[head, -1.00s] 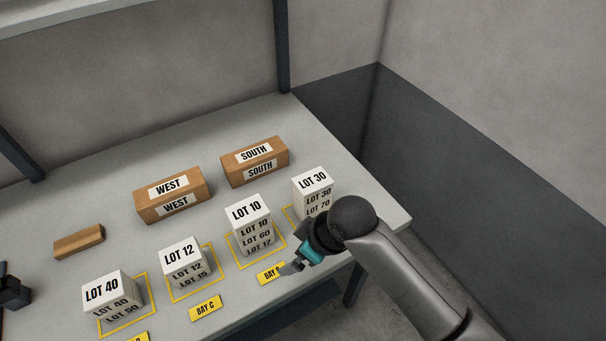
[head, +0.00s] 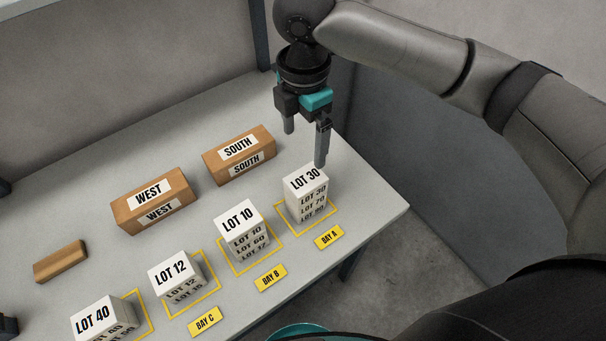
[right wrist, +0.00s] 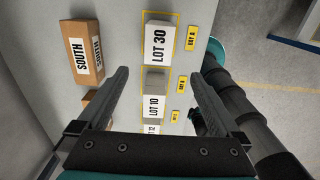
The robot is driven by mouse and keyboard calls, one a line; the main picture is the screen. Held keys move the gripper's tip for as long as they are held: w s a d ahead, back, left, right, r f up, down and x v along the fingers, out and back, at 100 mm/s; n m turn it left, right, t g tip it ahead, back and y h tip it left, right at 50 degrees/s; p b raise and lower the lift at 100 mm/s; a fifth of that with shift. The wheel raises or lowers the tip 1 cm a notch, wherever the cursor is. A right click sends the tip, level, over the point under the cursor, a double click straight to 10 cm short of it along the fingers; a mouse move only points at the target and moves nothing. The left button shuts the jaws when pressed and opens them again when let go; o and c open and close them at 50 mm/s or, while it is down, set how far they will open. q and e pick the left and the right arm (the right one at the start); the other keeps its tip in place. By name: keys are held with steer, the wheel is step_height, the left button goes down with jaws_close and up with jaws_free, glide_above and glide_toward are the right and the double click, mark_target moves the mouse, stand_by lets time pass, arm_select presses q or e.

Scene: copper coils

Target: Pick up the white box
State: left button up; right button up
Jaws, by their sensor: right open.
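Several white stacks stand in yellow-outlined bays: LOT 30 (head: 306,183), LOT 10 (head: 238,217), LOT 12 (head: 174,270) and LOT 40 (head: 95,317). Their fronts show several labels one above another, such as LOT 30 over LOT 70. My right gripper (head: 304,147) is open and empty, pointing down above and slightly behind the LOT 30 stack, apart from it. In the right wrist view, the LOT 30 top (right wrist: 158,45) lies ahead of the spread fingers (right wrist: 158,75). My left gripper is not seen.
Brown boxes marked SOUTH (head: 239,153) and WEST (head: 151,200), and a small brown block (head: 61,261), lie behind the stacks. A dark object (head: 8,326) is cut off at the left edge. The table's right end (head: 385,212) is clear.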

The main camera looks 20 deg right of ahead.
mark_target(306, 178)
step_height(306, 178, down, 10)
steer(key=shift+r+b, duration=0.2)
steer(key=shift+b, duration=0.3)
steer(key=shift+w+d+f+b, duration=0.15)
steer(key=shift+d+f, duration=0.05)
steer(key=shift+f, duration=1.2)
steer(key=shift+w+d+f+b, duration=0.1)
steer(key=shift+d+f+b, duration=0.05)
steer(key=shift+f, duration=1.2)
steer(key=c, duration=1.5)
steer(key=shift+r, duration=0.1)
steer(key=shift+c, duration=0.2)
